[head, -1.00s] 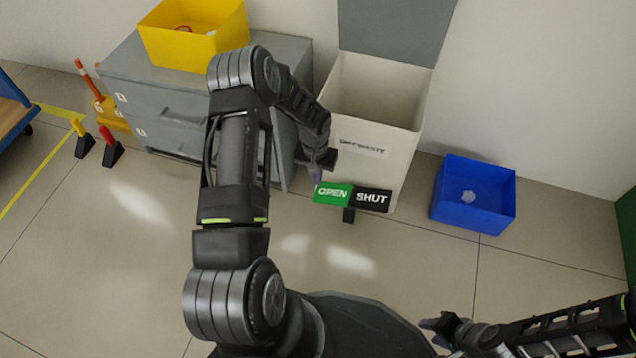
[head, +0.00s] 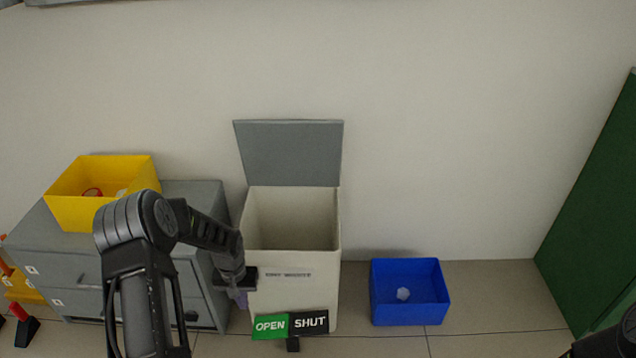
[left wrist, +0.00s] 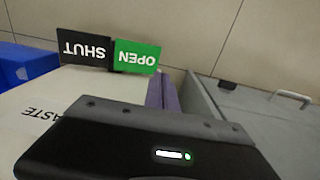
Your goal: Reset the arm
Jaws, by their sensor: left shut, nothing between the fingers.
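My left gripper (head: 242,299) is shut and empty, with purple fingertips pressed together. It hangs in front of the white waste bin (head: 258,292), near the bin's left front edge and above the left end of the green OPEN and black SHUT sign (head: 271,326). In the left wrist view the closed purple fingers (left wrist: 163,93) point toward the floor, beside the OPEN panel (left wrist: 136,57). My left arm rises from the bottom left of the head view. Only a dark part of my right arm shows at the bottom right corner; its gripper is out of view.
The bin's grey lid (head: 290,153) stands open. A grey drawer cabinet (head: 205,200) stands left of it, bearing a yellow box (head: 82,212) with small items. A blue box (head: 410,308) with a whitish piece sits right of the bin. A green panel (head: 590,220) stands far right.

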